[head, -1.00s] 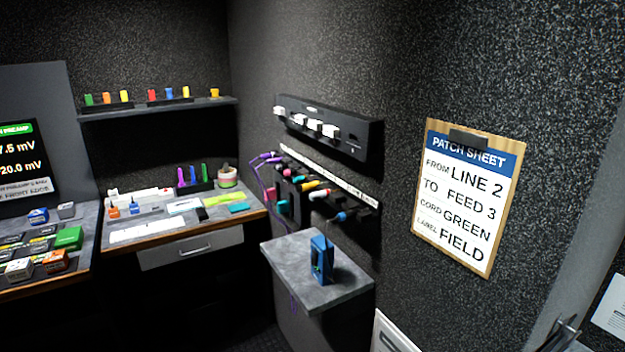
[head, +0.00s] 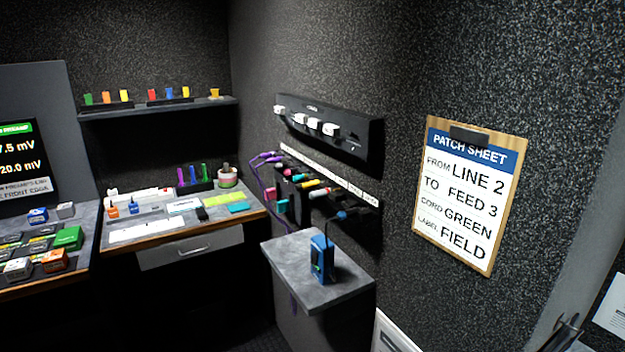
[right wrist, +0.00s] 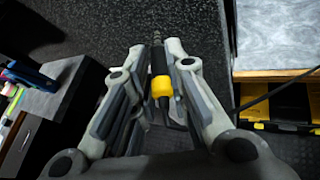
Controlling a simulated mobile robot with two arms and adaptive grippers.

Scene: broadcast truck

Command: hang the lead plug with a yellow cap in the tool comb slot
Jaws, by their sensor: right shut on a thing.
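My right gripper (right wrist: 160,55) is shut on the lead plug (right wrist: 158,62) in the right wrist view. The plug has a metal tip pointing up in the picture, a black body and a yellow cap (right wrist: 162,88) between the fingers. In the head view, a wall rack with a white label strip (head: 330,176) carries several coloured plugs and leads. I cannot tell whether this rack is the tool comb, or make out a free slot. A grey piece at the lower right edge of the head view may be part of my right arm. My left gripper is not in view.
A small grey shelf (head: 350,288) below the rack bears a blue device (head: 321,259). A black panel (head: 330,130) with white plugs is above the rack. A patch sheet clipboard (head: 467,200) hangs to the right. A desk (head: 255,210) stands at the left.

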